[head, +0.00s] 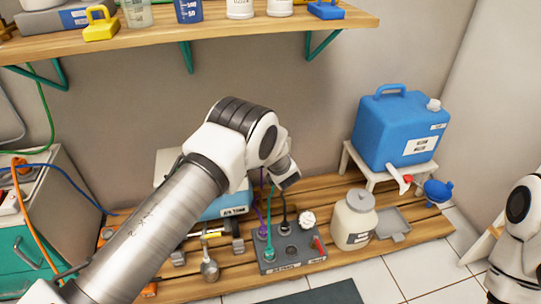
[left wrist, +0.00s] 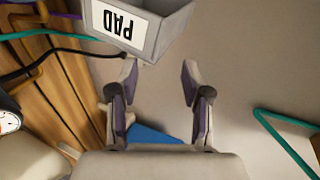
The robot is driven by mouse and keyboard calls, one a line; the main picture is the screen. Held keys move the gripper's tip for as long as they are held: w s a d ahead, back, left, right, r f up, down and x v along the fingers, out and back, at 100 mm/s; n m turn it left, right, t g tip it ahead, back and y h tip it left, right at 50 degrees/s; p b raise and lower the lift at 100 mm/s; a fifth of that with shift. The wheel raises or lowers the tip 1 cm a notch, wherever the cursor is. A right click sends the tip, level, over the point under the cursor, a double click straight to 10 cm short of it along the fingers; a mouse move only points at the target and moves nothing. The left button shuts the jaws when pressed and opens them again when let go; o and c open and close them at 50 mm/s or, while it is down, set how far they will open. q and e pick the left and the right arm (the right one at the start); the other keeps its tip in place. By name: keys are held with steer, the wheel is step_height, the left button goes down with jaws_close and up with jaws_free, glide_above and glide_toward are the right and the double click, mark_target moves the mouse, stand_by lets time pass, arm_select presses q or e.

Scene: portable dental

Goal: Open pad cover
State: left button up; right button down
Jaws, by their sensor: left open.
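A grey box with a white label reading PAD (left wrist: 118,24) shows upside down at the top of the left wrist view, cut off by the frame edge. Its cover cannot be made out. My left gripper (left wrist: 156,72) is open and empty, with its fingertips just short of the box's near edge in the picture. I cannot tell whether they touch it. In the head view my left arm stretches across the middle, and its gripper is hidden behind its wrist. I cannot make out the PAD box there. My right arm shows at the right edge, without its gripper.
A wooden bench holds a grey control block (head: 291,254) with hoses, a jar (head: 353,220), a grey tray (head: 392,223) and a blue box labelled AIR TANK (head: 234,205). A blue canister (head: 385,124) stands at right. A loaded shelf (head: 285,27) overhangs the back.

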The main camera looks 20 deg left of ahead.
arm_select(q)
steer(key=v, duration=0.6)
steer(key=shift+s, duration=0.15)
